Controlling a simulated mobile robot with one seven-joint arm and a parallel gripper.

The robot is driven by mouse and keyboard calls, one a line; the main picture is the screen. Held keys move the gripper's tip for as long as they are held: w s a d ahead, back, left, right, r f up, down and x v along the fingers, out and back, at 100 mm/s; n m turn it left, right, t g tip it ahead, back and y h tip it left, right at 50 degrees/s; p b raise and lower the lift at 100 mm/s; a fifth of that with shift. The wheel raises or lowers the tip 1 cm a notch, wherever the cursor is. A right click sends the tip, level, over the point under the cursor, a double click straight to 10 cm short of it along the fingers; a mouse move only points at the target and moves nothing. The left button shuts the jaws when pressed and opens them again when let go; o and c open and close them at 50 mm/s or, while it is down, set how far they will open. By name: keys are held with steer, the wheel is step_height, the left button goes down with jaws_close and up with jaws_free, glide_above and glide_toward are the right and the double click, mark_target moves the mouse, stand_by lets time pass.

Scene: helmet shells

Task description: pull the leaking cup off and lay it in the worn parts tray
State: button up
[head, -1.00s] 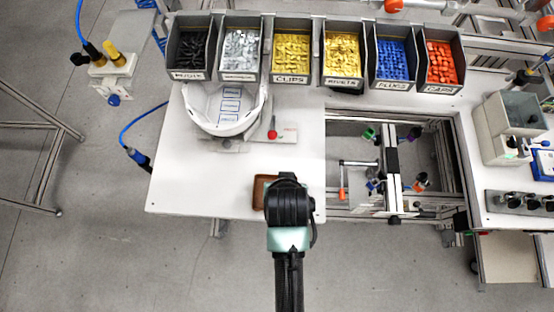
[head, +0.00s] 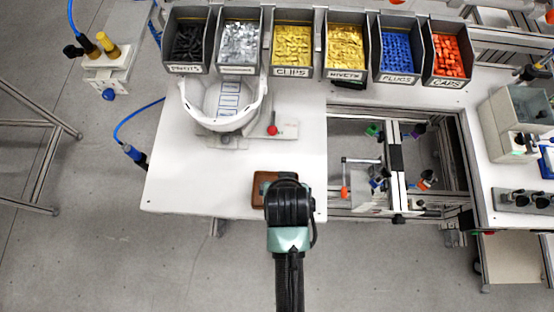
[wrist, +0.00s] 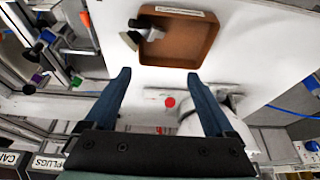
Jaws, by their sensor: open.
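The brown tray (head: 258,190) lies at the front edge of the white bench, partly hidden by my arm in the head view. In the wrist view the tray (wrist: 180,58) is just beyond my fingers. Cups with green (head: 370,132), purple (head: 417,131) and orange (head: 425,182) parts are on the frame in the bench opening. I cannot tell which cup leaks.
A white helmet shell (head: 225,117) sits on a fixture at the back left, beside a red knob (head: 272,130). Labelled bins (head: 291,72) line the back edge. An orange-tipped lever (head: 345,192) stands at the opening. The bench's left front is clear.

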steer(key=b+v, duration=0.2)
steer(key=v, duration=1.1)
steer(key=w+a+r+t+b, duration=0.2)
steer(key=w+r+t+b, duration=0.3)
steer(key=w+r+t, duration=0.85)
steer(key=s+r+t+b, duration=0.1)
steer(key=r+t, duration=0.3)
steer(key=r, duration=1.2)
steer(key=s+d+r+t+b, duration=0.1)
steer(key=r+t+b, duration=0.3)
steer(key=r, duration=1.1)
steer(key=shift+s+d+r+t, duration=0.3)
steer(key=shift+s+r+t, duration=0.1)
steer(key=shift+s+t, duration=0.3)
steer(key=shift+w+f, duration=0.1)
steer(key=shift+f, duration=0.05)
